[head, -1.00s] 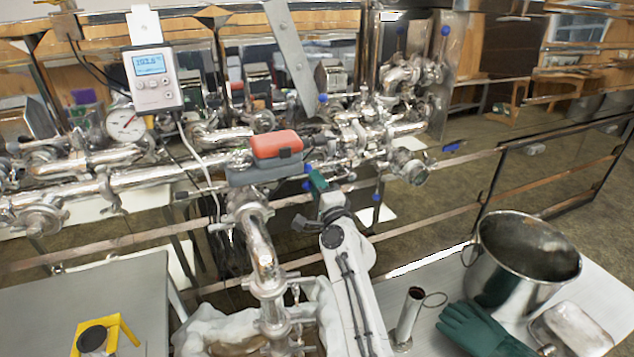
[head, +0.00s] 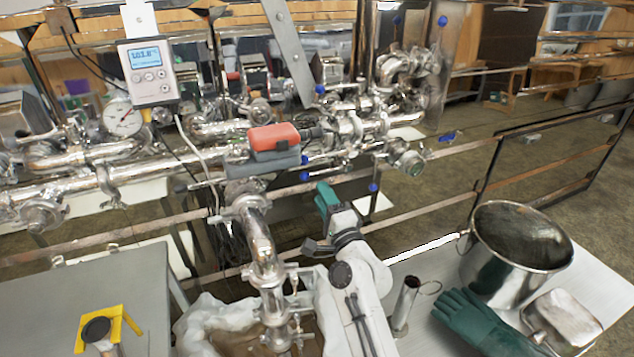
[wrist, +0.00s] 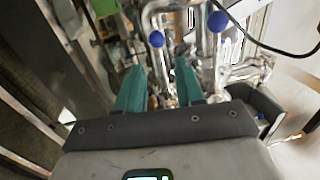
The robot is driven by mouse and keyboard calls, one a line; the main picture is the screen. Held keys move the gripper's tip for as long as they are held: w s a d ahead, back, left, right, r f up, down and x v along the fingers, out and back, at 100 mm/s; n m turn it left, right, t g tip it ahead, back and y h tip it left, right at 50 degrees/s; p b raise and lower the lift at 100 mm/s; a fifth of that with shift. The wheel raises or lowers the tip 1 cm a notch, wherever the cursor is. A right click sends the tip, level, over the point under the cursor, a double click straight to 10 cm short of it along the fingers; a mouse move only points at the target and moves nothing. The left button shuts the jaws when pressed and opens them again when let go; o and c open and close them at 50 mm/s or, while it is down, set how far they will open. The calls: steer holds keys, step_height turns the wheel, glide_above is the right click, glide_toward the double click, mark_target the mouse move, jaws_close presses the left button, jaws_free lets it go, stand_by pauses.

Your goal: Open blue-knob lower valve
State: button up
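Several blue knobs sit on the steel pipework. Two small ones, an upper blue knob (head: 303,160) and a lower blue knob (head: 304,176), are just up and left of my gripper. Another blue knob (head: 374,187) hangs low to its right. I cannot tell which belongs to the lower valve. My gripper (head: 327,195) has teal fingers and is below the pipes. In the wrist view the fingers of my gripper (wrist: 159,66) are apart with nothing held between them. Beyond them show a left blue knob (wrist: 156,39) and a right blue knob (wrist: 217,21), both apart from the fingers.
A red-and-grey block (head: 274,140) sits on the pipe above my gripper. A display unit (head: 150,70) and dial gauge (head: 122,117) are at upper left. A steel pot (head: 515,245) and green glove (head: 475,322) are on the right table. A vertical pipe (head: 262,250) stands left of my arm.

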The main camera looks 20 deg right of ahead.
steer(key=shift+s+f, duration=0.25)
steer(key=shift+s, duration=0.95)
steer(key=s+f+n+g+y, duration=0.3)
steer(key=s+f+n+g, duration=0.8)
steer(key=s+f, duration=0.5)
steer(key=s+d+f+n+g+h, duration=0.1)
steer(key=s+f+n+g, duration=0.1)
steer(key=s, duration=1.1)
steer(key=s+d+f+n+g+h, duration=0.1)
steer(key=s+n+g, duration=0.3)
steer(key=s, duration=1)
steer(key=shift+d+f+g+h+b, duration=0.4)
steer(key=shift+d+g+h, duration=0.15)
steer(key=shift+g, duration=0.55)
